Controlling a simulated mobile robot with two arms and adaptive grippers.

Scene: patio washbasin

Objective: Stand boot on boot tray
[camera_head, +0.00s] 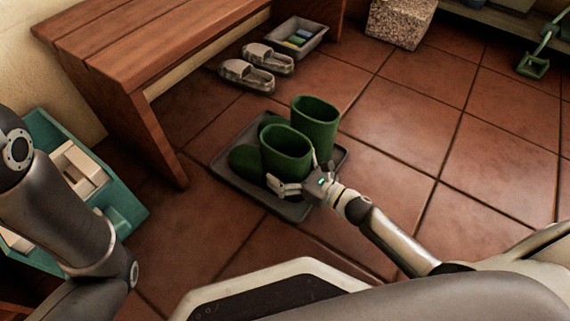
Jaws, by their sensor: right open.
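Two green rubber boots stand upright on the grey boot tray (228,139) on the tiled floor. The nearer boot (286,153) has its toe pointing left. The farther boot (316,120) stands behind it to the right, partly covered by the nearer one; I cannot tell how its sole rests on the tray. My right gripper (301,178) is open at the near side of the nearer boot, close to its lower shaft. Whether the fingers touch it is unclear. My left arm shows at the left edge, but its gripper is out of view.
A wooden bench (150,50) stands at upper left. Grey sandals (257,66) and a small grey bin (298,38) lie beyond the tray. A teal crate (122,205) is at left. A speckled block (401,22) stands at the back.

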